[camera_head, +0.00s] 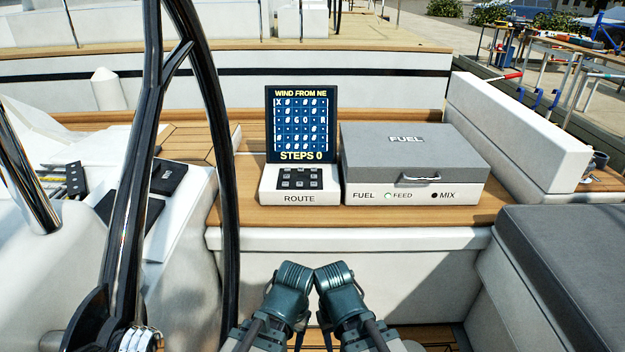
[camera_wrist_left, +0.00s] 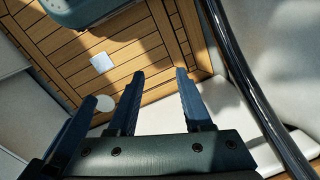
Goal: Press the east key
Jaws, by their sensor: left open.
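The keypad (camera_head: 300,179) is a black panel with several small keys on a white box marked ROUTE (camera_head: 299,199), on the wooden ledge in the head view. The key markings are too small to read, so I cannot tell which is east. The blue screen (camera_head: 301,122) behind it reads WIND FROM NE and STEPS 0, with an X at the grid's upper left. My left gripper (camera_wrist_left: 152,86) is open and empty in the left wrist view, above the wooden floor. My arm links show low in the head view, below and apart from the keypad. My right gripper is not discernible.
A grey-lidded FUEL box (camera_head: 415,152), lid down, stands right of the keypad. A large dark wheel rim (camera_head: 222,150) rises at left, near the keypad. A white side wall (camera_head: 515,130) and dark cushion (camera_head: 570,265) bound the right. The space before the ledge is open.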

